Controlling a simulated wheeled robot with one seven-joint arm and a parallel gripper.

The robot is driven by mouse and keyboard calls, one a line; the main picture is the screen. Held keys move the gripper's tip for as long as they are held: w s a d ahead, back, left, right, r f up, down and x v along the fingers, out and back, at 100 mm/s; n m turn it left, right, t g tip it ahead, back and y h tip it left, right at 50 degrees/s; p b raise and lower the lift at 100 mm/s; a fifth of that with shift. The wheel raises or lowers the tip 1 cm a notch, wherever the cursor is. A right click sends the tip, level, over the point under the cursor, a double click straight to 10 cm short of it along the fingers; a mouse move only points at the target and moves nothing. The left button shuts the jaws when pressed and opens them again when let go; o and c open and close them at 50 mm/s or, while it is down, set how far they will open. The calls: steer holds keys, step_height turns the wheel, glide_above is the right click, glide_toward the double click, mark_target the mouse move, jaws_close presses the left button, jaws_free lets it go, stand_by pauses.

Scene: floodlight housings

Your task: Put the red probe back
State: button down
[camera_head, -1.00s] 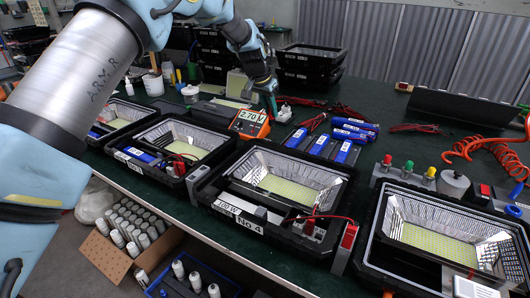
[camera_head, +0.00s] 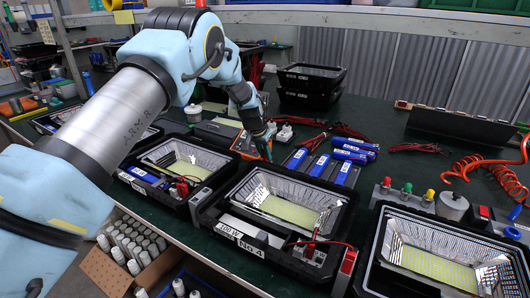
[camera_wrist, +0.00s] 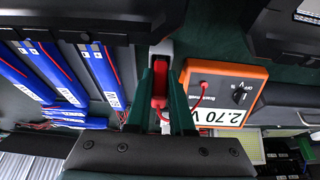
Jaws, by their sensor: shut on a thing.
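My gripper (camera_wrist: 161,82) has its green fingers shut on the red probe (camera_wrist: 160,84), which shows between them in the wrist view. A red lead runs between the probe's end and the orange-framed multimeter (camera_wrist: 222,97), which reads 2.70 V just to the right. In the head view my gripper (camera_head: 264,148) points down above the bench behind the No. 4 housing (camera_head: 212,215). There the probe is too small to make out, and my arm hides most of the meter. The probe's tip is not clear.
Blue battery packs (camera_head: 320,163) lie right of my gripper. Open floodlight housings line the front edge, one at the right (camera_head: 430,262). Black housings (camera_head: 310,85) are stacked behind. A coiled orange hose (camera_head: 490,165) lies at the right. Some green bench is clear behind the batteries.

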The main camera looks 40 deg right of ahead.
steer(key=shift+f, duration=0.15)
steer(key=c, duration=0.8)
jaws_free()
steer(key=shift+r, duration=0.2)
steer(key=b+v, duration=0.3)
steer(key=v, duration=0.9)
